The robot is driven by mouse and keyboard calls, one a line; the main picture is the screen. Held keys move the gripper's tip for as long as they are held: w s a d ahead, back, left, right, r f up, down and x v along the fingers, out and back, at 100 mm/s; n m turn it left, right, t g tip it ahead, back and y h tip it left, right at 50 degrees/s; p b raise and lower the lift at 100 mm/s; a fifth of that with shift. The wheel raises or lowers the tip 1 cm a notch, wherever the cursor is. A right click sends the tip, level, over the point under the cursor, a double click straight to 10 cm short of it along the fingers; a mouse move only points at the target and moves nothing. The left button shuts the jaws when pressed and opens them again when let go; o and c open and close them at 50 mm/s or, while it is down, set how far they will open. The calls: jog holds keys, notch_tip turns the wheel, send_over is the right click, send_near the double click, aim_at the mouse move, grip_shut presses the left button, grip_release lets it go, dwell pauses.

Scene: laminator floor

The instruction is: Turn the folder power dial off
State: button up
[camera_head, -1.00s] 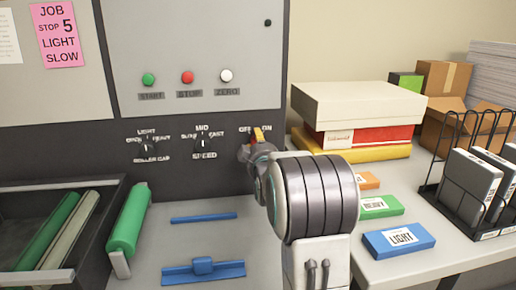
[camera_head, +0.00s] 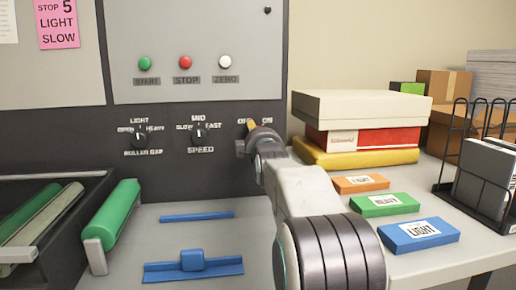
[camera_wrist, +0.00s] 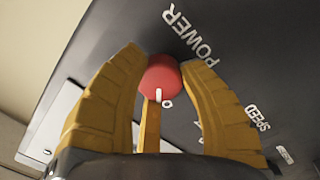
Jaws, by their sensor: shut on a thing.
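The power dial is a red round knob (camera_wrist: 163,76) with a white pointer mark, on the dark panel below the word POWER in the wrist view. The pointer is towards the bottom of that picture, beside a white letter O. The yellow fingers of my gripper (camera_wrist: 164,58) are on both sides of the knob and closed on it. In the head view my gripper (camera_head: 251,129) is at the panel, right of the speed dial (camera_head: 199,132). It hides the power dial and part of the OFF and ON lettering there.
The roller gap dial (camera_head: 141,134) is further left. Green, red and white buttons (camera_head: 185,62) are above. A green roller (camera_head: 117,218) and blue bars (camera_head: 193,266) are on the lower surface. Boxes (camera_head: 360,109) and a wire rack (camera_head: 470,170) stand at right.

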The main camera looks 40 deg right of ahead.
jog(key=shift+n+b, duration=0.4)
jog(key=shift+b, duration=0.2)
jog(key=o, duration=1.2)
jog(key=shift+w, duration=0.15)
jog(key=shift+v, duration=6.05)
